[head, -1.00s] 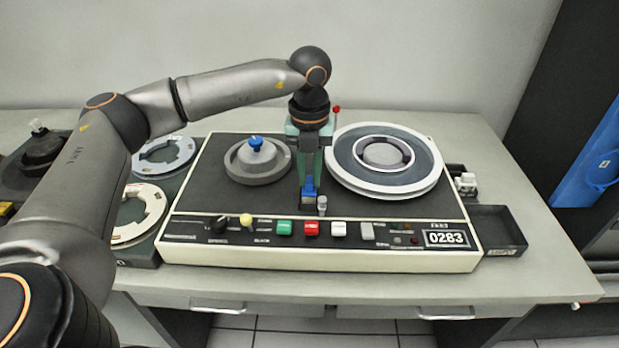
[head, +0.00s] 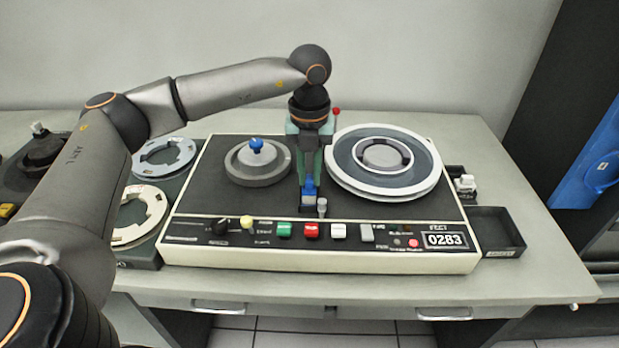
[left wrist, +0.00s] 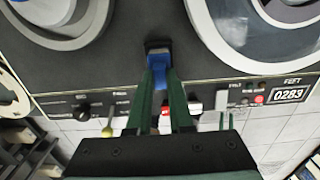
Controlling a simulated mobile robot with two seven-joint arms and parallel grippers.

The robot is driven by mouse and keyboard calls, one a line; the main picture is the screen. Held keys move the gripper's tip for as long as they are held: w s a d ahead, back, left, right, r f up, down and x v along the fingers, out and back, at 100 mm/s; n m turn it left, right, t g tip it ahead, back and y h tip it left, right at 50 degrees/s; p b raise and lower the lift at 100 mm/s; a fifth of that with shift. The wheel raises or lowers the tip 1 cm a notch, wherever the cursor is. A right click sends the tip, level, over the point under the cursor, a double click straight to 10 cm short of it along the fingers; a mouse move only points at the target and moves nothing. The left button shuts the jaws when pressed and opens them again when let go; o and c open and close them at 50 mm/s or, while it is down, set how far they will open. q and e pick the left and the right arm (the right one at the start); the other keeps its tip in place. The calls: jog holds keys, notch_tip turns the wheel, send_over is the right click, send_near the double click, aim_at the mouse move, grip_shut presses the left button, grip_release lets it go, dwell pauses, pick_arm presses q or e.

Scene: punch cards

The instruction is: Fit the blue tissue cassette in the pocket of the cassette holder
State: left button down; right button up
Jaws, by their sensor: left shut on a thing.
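The blue tissue cassette (head: 309,190) is between the fingers of my left gripper (head: 309,180), low over the front middle of the tape machine. It also shows in the left wrist view (left wrist: 157,70), between the green fingers (left wrist: 159,92), which are shut on it. A small black block (left wrist: 157,46), apparently the cassette holder, is at the far end of the cassette, touching or very close to it. The fingers and cassette hide its pocket, so I cannot tell how far the cassette is in. My right gripper is not in view.
The tape machine (head: 205,205) carries a grey reel with a blue knob (head: 257,163) on the left and a large white-rimmed reel (head: 383,162) on the right. A small metal post (head: 322,206) stands close beside the cassette. Buttons line the front panel. A black tray (head: 497,232) is at right.

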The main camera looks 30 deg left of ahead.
aim_at(310, 178)
pick_arm(q)
jog(key=shift+r+p, duration=1.9)
jog(key=shift+r, duration=0.7)
